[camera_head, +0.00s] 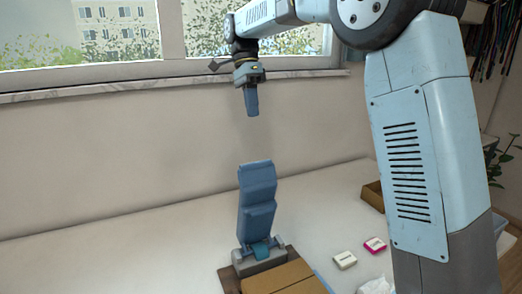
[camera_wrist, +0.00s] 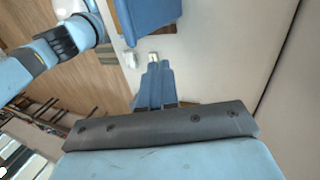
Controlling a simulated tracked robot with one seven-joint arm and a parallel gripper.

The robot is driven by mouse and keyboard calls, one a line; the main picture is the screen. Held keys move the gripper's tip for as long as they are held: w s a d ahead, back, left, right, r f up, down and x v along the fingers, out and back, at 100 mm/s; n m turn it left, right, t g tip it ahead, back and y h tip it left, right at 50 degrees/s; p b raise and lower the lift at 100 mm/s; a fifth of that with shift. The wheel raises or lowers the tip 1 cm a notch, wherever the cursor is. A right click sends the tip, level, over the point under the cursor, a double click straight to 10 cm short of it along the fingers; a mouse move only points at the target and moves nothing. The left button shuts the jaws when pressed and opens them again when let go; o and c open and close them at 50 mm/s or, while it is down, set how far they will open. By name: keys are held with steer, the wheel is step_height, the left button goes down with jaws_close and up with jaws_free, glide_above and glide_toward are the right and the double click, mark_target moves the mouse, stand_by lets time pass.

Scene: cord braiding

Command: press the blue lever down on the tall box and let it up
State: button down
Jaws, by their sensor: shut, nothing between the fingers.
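A blue, segmented upright piece (camera_head: 257,195), which looks like the blue lever, rises from a grey base with a teal part (camera_head: 261,250) at its foot. The base sits on a brown wooden box top (camera_head: 285,278); the box's full height is cut off by the picture's lower edge. My gripper (camera_head: 252,112) points down above the blue piece, with a clear gap between them. Its blue fingers are together and empty. They also show in the wrist view (camera_wrist: 153,66), where part of the blue piece (camera_wrist: 148,14) is at the top edge, apart from the fingertips.
A white block (camera_head: 345,260) and a pink-and-white block (camera_head: 375,245) lie on the pale table (camera_head: 110,255). A brown open box (camera_head: 373,194) stands behind my arm. The table's left side is clear. A wall and window sill (camera_head: 130,88) are behind.

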steer(key=s+d+f, duration=0.2)
steer(key=s+f, duration=0.4)
steer(key=f, duration=0.4)
steer(key=shift+s+d, duration=0.25)
steer(key=shift+d, duration=0.1)
steer(key=shift+s, duration=0.15)
